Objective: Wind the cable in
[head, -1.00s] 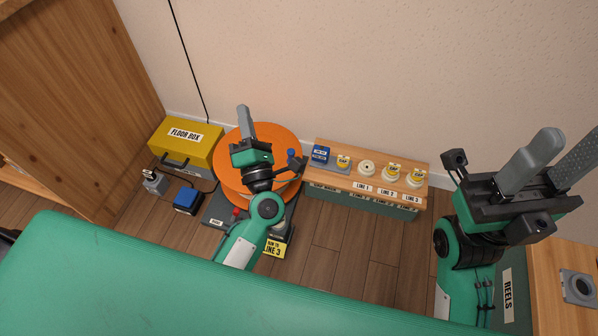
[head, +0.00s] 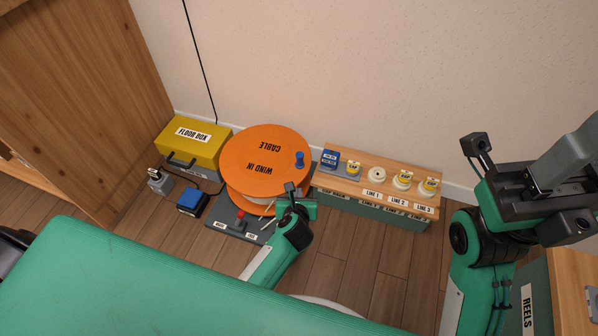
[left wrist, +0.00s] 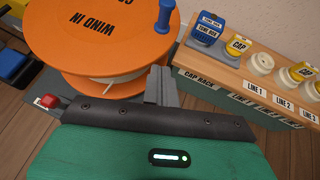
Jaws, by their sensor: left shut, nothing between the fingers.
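The orange reel (head: 262,150), marked "WIND IN" and "CABLE", lies flat on a dark base. A blue crank knob (head: 300,160) stands up near its right edge, and also shows in the left wrist view (left wrist: 165,16). Pale cable (left wrist: 122,84) shows on the drum under the top disc. A red-knobbed lever (head: 240,216) stands on the base in front. My left gripper (head: 291,190) is shut and empty at the reel's front right, apart from the knob. My right gripper (head: 580,155) is open at the far right, partly cut off.
A yellow floor box (head: 192,143) and a blue block (head: 192,202) stand left of the reel. The cap rack (head: 420,210), with caps and line labels, stands close on the right. A green surface (head: 150,275) fills the front. Wooden floor is bare before the rack.

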